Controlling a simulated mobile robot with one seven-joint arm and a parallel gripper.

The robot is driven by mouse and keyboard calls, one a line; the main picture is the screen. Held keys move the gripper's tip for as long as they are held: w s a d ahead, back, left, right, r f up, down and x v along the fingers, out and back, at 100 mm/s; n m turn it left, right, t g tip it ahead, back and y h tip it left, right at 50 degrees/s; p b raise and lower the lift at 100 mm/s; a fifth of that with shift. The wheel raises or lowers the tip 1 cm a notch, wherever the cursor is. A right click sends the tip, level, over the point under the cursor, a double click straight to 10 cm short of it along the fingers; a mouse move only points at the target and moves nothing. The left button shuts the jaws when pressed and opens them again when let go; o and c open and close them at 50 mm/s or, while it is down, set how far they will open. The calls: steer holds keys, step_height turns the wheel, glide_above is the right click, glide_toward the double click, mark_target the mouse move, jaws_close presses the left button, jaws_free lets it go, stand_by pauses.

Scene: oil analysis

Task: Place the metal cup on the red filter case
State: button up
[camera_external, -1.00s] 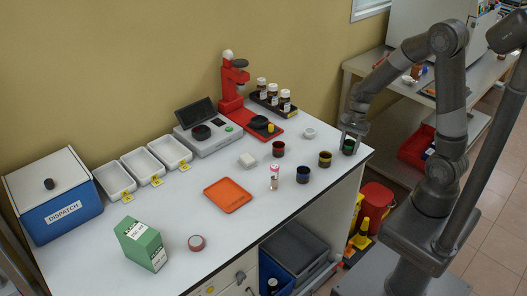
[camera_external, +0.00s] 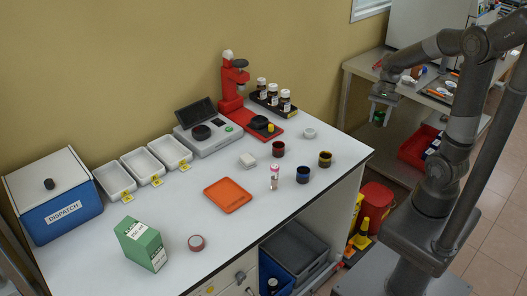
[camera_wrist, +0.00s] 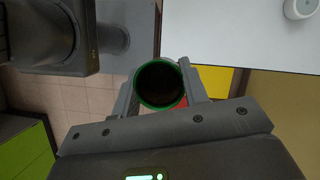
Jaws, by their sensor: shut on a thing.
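My gripper (camera_external: 379,108) is shut on a green-rimmed cup (camera_external: 379,117) with a dark inside, held in the air beyond the right end of the white table (camera_external: 215,235). In the wrist view the green rim (camera_wrist: 141,90) sits upright between the fingers. A small pale cup (camera_external: 310,133) stands on the white table near its back right; I cannot tell whether it is metal. It also shows at the top right of the wrist view (camera_wrist: 302,8). I cannot tell which red thing is the filter case. A small red thing (camera_external: 377,65) lies on the rear bench.
Dark red (camera_external: 278,149), yellow (camera_external: 325,159) and blue (camera_external: 302,174) cups stand on the white table, near a red press (camera_external: 229,90). A red bin (camera_external: 376,196) stands on the floor. A red tray (camera_external: 412,151) sits under the rear bench (camera_external: 360,66).

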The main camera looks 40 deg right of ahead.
steer(key=w+a+r+m+t, duration=0.1)
steer(key=w+a+r+m, duration=0.15)
steer(key=w+a, duration=1.15)
steer(key=w+a+m, duration=0.1)
steer(key=w+a, duration=0.2)
steer(key=a, duration=0.3)
steer(key=w+a+m+t, duration=0.1)
steer(key=w+a, duration=0.2)
steer(key=a, duration=0.3)
steer(key=w+a+m, duration=0.1)
steer(key=w+a, duration=0.3)
steer(key=a, duration=0.3)
steer(key=m+t, duration=0.1)
steer(key=m, duration=0.1)
glide_above(191, 243)
steer(key=d, duration=0.2)
step_height(191, 243, down, 6)
steer(key=shift+d+f, duration=0.1)
steer(key=shift+s+a+f+m, duration=0.2)
steer(key=shift+a+f+m, duration=0.1)
steer(key=shift+a, duration=0.1)
steer(key=shift+f, duration=2)
steer(key=shift+f, duration=0.1)
